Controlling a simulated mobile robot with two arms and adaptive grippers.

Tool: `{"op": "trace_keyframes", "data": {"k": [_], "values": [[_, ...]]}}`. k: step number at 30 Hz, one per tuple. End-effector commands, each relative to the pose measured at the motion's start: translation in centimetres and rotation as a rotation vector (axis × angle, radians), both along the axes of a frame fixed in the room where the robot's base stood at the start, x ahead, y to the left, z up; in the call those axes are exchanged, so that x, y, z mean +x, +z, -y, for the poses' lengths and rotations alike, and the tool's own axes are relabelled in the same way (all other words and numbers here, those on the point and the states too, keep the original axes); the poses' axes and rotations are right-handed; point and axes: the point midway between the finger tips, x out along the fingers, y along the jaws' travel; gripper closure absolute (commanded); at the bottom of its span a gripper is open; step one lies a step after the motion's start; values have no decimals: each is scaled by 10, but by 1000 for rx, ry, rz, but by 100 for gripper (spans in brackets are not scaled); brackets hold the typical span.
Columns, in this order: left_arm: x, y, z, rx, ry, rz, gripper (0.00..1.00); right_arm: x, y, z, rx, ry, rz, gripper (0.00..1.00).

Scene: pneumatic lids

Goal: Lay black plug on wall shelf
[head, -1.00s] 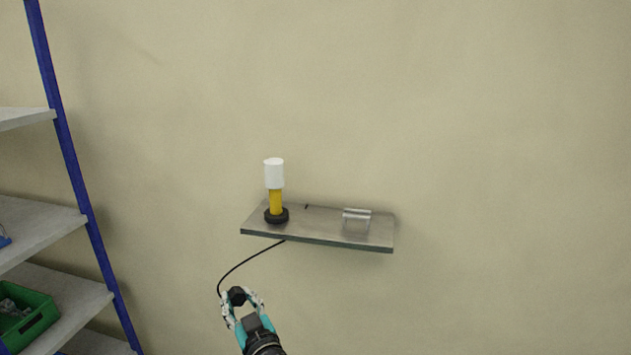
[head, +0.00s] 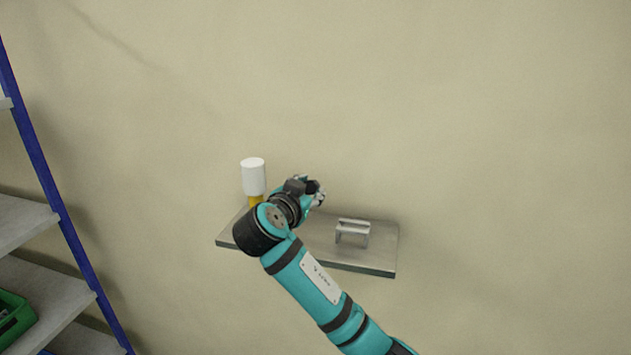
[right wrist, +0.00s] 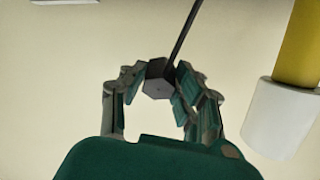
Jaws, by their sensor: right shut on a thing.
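The black plug (right wrist: 158,82) is a small dark hexagonal piece with a black cable running up from it in the right wrist view. My right gripper (right wrist: 155,80) is shut on it, with a finger on either side. In the head view my right gripper (head: 312,190) appears over the wall shelf (head: 382,256), beside the white-topped yellow device, and the plug is hidden or too small to tell there. The shelf is a grey slab on the wall, partly covered by my right arm. My left gripper is not in view.
The upright device with a white top (head: 253,178) and yellow stem stands at the shelf's left; its white part (right wrist: 282,115) is close to the right fingers. A metal bracket (head: 352,228) stands right of centre. A rack with a blue post (head: 45,165) and green bin (head: 14,318) is far left.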

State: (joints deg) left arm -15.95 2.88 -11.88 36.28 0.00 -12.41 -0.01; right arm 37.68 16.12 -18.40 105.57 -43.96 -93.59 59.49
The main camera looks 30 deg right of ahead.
Motion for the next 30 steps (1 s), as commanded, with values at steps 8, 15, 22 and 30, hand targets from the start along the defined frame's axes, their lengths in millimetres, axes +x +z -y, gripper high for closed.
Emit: {"op": "trace_keyframes", "data": {"k": [8, 15, 22, 30], "values": [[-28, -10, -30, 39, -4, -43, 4, 0, -13, -1, 0, 2, -1, 100], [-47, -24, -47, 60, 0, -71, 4, 0, -35, 0, -1, 1, -1, 100], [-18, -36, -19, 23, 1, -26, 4, -1, -58, -1, -1, 1, -1, 100], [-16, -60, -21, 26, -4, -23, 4, -1, -88, -2, 1, 2, 0, 100]]}}
